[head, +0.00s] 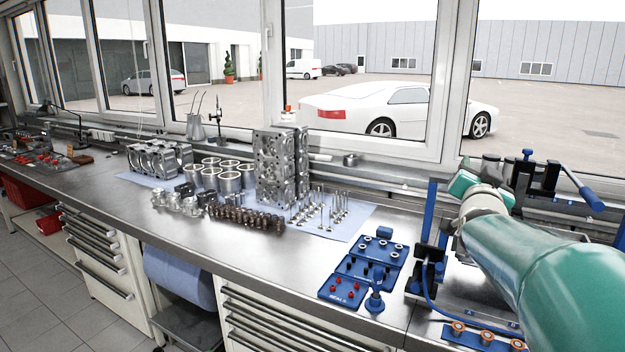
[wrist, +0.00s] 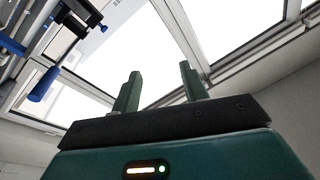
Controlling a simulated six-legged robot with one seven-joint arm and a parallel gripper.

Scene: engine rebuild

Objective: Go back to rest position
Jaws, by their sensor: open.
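My arm comes in from the right of the head view, its green links reaching over the right end of the bench; the fingers are hard to make out there. In the wrist view my gripper (wrist: 160,88) is open, its two green fingers well apart with nothing between them. Behind the fingers are the window frames and bright panes. A blue-handled tool or fixture (wrist: 62,45) shows at the upper left of the wrist view, apart from the fingers.
A metal workbench (head: 255,262) runs under the windows. A blue tray (head: 345,291) with small red and metal parts lies left of my arm. A blue fixture (head: 432,235) stands beside my arm.

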